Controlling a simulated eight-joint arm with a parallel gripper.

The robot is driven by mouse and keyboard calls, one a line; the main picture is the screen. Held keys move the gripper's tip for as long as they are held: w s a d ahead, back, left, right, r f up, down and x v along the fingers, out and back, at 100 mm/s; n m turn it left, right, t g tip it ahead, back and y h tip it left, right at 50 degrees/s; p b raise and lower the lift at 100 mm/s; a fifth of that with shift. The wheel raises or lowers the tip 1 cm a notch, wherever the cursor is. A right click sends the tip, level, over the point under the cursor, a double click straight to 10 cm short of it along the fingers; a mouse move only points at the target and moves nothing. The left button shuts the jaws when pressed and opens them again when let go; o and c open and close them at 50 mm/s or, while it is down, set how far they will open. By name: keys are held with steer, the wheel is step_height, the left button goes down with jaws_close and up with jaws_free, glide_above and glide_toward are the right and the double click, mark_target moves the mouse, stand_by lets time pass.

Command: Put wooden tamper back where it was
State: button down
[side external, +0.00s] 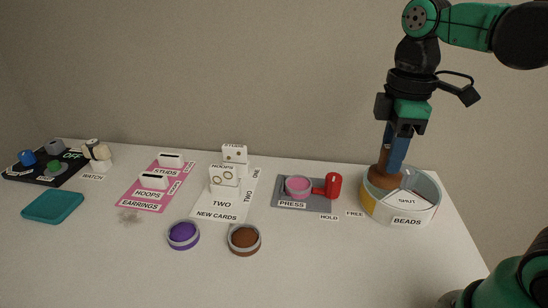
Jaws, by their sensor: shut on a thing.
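The wooden tamper (381,178) is brown with an upright handle and a wider round foot. My gripper (394,145) points down and is shut on its handle; a blue finger covers part of the handle. The tamper's foot is at the left part of the round grey bin (431,190) labelled BEADS, beside the white cover (408,201) marked SHUT. I cannot tell whether the foot touches the bin or what is under it.
Left of the bin is a grey PRESS mat (285,205) with a pink-filled dish (298,186) and a red part (333,185). Purple (183,235) and brown (244,239) dishes stand in front. Earring and card displays fill the middle.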

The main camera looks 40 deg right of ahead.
step_height(320, 180, down, 16)
steer(key=shift+f, duration=0.15)
stand_by(0.6)
steer(key=shift+f, duration=0.15)
steer(key=c, duration=0.5)
jaws_free()
